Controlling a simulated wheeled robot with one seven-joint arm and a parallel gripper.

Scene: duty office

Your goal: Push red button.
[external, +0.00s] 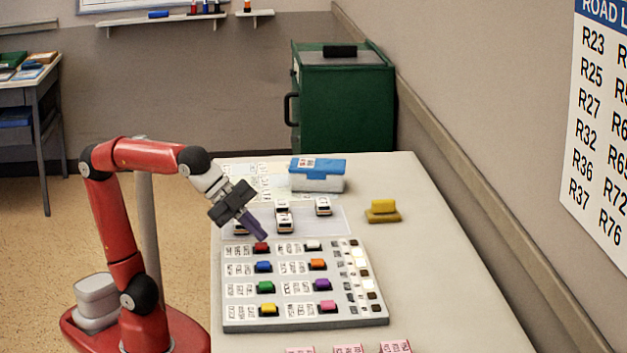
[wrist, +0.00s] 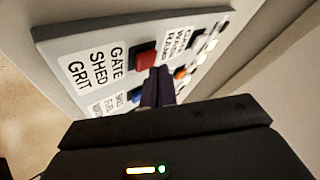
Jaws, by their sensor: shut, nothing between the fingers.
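The red button (external: 261,247) sits in the top row of the grey button panel (external: 300,325), at its left. In the wrist view the red button (wrist: 145,56) lies beside a white label reading "GATE SHED GRIT". My gripper (external: 262,237) is shut and empty, tilted downward, with its purple fingertips just above the red button. In the wrist view my fingertips (wrist: 160,72) appear right at the lower right edge of the button. I cannot tell whether they touch it.
Other buttons are close by: blue (external: 263,267), white (external: 313,246), orange (external: 317,265), green (external: 265,287), purple (external: 322,285). Small white vehicles (external: 284,222) and a blue-lidded box (external: 317,172) stand behind the panel. A yellow block (external: 383,211) is at right.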

